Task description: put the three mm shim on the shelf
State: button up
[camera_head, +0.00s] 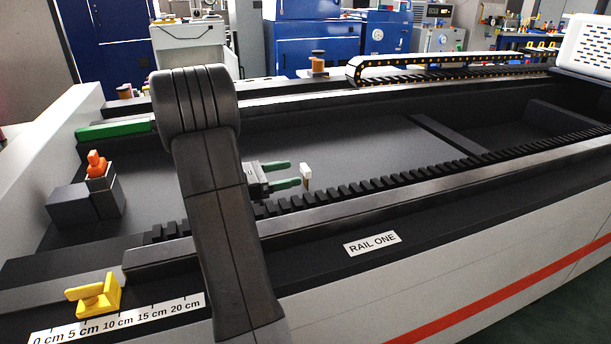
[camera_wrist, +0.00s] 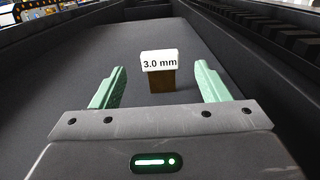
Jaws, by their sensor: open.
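The three mm shim (camera_wrist: 161,80) is a small brown block with a white top label reading "3.0 mm". In the wrist view it stands upright on the dark surface, centred ahead of my gripper (camera_wrist: 160,82). The green fingers are open, one to each side of the shim in the picture, and do not touch it. In the head view the shim (camera_head: 306,176) is just right of the fingertips of my gripper (camera_head: 289,174), above the toothed rack. I cannot make out which surface is the shelf.
A toothed rail (camera_head: 400,174) runs along the near side of the dark bed (camera_head: 360,140). A yellow block (camera_head: 100,296) sits by a centimetre scale (camera_head: 120,318) at front left. An orange item (camera_head: 97,165) stands on dark blocks at left. The bed's middle is clear.

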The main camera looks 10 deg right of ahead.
aim_at(303, 172)
jog(key=shift+d+f, duration=0.25)
jog(key=shift+f, duration=0.1)
jog(key=d, duration=0.2)
jog(key=w+d, duration=0.1)
jog(key=d, duration=0.4)
jog(key=shift+w, duration=0.25)
jog(key=c, duration=1.1)
